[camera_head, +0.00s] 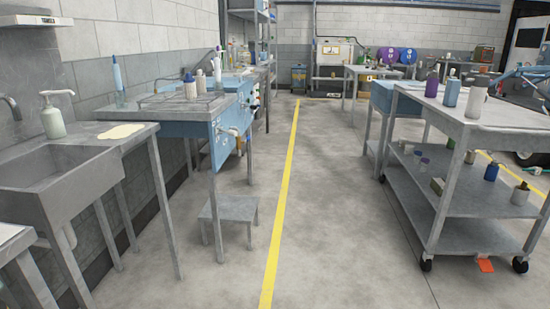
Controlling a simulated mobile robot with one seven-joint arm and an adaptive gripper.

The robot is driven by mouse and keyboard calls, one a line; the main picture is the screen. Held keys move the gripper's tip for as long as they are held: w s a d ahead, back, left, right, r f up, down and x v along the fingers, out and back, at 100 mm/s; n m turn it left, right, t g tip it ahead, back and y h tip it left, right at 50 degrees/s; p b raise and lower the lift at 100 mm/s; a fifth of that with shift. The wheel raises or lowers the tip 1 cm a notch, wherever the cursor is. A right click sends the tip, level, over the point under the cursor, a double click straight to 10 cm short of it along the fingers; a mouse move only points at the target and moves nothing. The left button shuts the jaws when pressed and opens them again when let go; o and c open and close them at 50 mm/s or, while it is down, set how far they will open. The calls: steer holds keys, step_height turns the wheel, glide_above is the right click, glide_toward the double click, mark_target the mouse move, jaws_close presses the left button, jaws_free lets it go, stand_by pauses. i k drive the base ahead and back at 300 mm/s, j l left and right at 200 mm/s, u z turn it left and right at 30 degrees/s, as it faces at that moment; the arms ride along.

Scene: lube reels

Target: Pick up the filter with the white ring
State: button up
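I cannot make out a filter with a white ring in the head view; the small items are too small or far to tell. Small containers stand on the grey cart (515,116) at the right, among them a purple bottle (432,82), a blue bottle (452,92) and a grey bottle with a pale top (475,102). More small items sit on its lower shelves. Several bottles also stand on the blue-fronted bench (185,115) at the left. My gripper is not in view.
A sink (50,178) with a soap dispenser (52,117) stands at the near left. A low grey stool (230,210) is beside the bench. The aisle along the yellow floor line (284,195) is clear. An orange tag (486,265) lies by the cart's wheels.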

mark_target(201, 79)
steer(key=i+z, duration=0.15)
steer(key=i, duration=0.6)
steer(key=i+j+z, duration=0.15)
steer(key=i, duration=0.55)
steer(key=i+j+z, duration=0.2)
steer(key=i+j, duration=0.65)
steer(key=j, duration=0.15)
steer(key=i+j, duration=0.2)
steer(key=j, duration=0.2)
steer(key=i+j, duration=0.2)
steer(key=j, duration=0.2)
steer(key=i+j, duration=0.2)
steer(key=j, duration=0.2)
steer(key=l+z, duration=0.05)
